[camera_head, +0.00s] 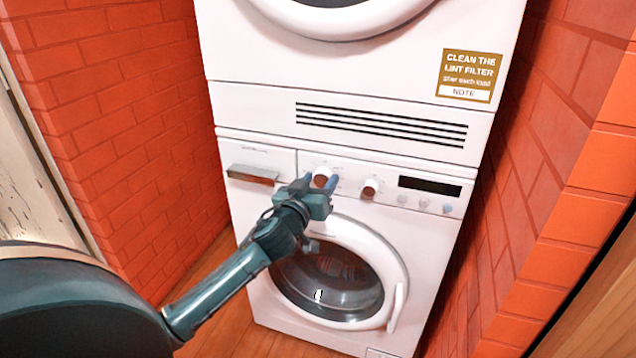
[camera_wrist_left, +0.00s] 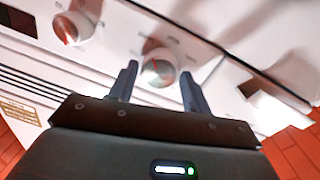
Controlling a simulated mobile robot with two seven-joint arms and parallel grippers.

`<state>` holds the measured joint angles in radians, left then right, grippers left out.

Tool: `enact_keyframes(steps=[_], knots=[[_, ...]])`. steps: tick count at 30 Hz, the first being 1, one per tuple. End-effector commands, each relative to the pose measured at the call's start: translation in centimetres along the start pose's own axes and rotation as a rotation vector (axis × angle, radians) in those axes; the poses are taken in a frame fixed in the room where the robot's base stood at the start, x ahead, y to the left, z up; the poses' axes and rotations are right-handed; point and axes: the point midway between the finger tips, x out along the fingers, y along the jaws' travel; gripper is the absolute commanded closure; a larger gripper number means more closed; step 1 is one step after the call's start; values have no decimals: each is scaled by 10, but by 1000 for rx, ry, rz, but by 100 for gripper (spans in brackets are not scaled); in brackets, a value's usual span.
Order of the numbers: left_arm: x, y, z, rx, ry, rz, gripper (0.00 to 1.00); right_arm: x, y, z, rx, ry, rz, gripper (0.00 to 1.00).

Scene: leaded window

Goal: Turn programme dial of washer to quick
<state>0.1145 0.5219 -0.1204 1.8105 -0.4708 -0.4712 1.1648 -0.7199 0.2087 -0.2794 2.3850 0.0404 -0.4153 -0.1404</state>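The white washer (camera_head: 255,290) stands below another white machine. A large round dial (camera_head: 321,177) with small marks around it sits on its control panel, right of the drawer handle. It also shows in the wrist view (camera_wrist_left: 160,69). My left gripper (camera_head: 319,183) is open, with one finger on each side of this dial; small gaps show between fingers and dial in the wrist view (camera_wrist_left: 158,78). Whether the fingertips reach past the dial's face I cannot tell. The marks are too small to read, so "quick" cannot be made out. My right gripper is not in view.
A second, smaller knob (camera_head: 370,188) sits to the right, then a dark display (camera_head: 430,186) with several small buttons below. The drawer handle (camera_head: 252,175) is on the left. The round door (camera_head: 335,275) is below my gripper. Brick walls (camera_head: 130,120) close in both sides.

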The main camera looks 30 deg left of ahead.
Motion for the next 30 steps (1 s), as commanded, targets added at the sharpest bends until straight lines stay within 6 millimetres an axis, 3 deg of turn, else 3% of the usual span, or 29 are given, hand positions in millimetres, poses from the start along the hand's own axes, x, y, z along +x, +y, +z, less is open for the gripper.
enact_keyframes(steps=[10, 20, 30], knots=[[0, 0, 0, 0, 0, 0, 80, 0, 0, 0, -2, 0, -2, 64], [0, 1, -1, 46, -4, 0, 81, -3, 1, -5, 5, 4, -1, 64], [0, 2, -4, 278, -20, -4, 81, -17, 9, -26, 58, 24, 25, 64]])
